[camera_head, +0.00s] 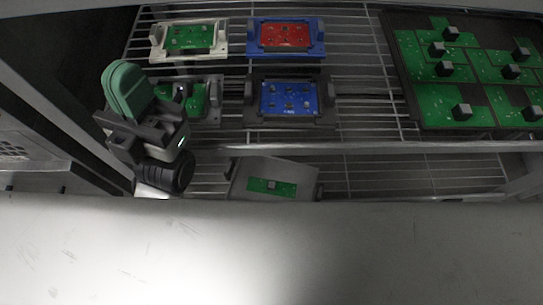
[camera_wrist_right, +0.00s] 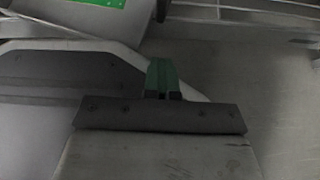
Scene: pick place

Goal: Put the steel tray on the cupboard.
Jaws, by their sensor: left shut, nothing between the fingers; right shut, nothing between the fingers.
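A grey tray (camera_head: 304,178) with a green circuit board (camera_head: 271,187) in it rests on the lower wire shelf, below the middle of the head view. I take it for the steel tray. My left gripper (camera_head: 126,88) has green fingers that are closed together with nothing between them. It is up and left of the tray, apart from it, in front of the fixture at left. My right gripper (camera_wrist_right: 162,76) shows in the right wrist view, its green fingers shut and empty. I cannot tell which surface is the cupboard.
The upper wire shelf holds a white fixture (camera_head: 155,41), a blue fixture (camera_head: 318,48), a dark fixture (camera_head: 252,117) and a dark tray (camera_head: 401,103) of green boards. A bare pale surface (camera_head: 330,250) fills the front. A green patch (camera_wrist_right: 100,2) shows at the wrist view's top.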

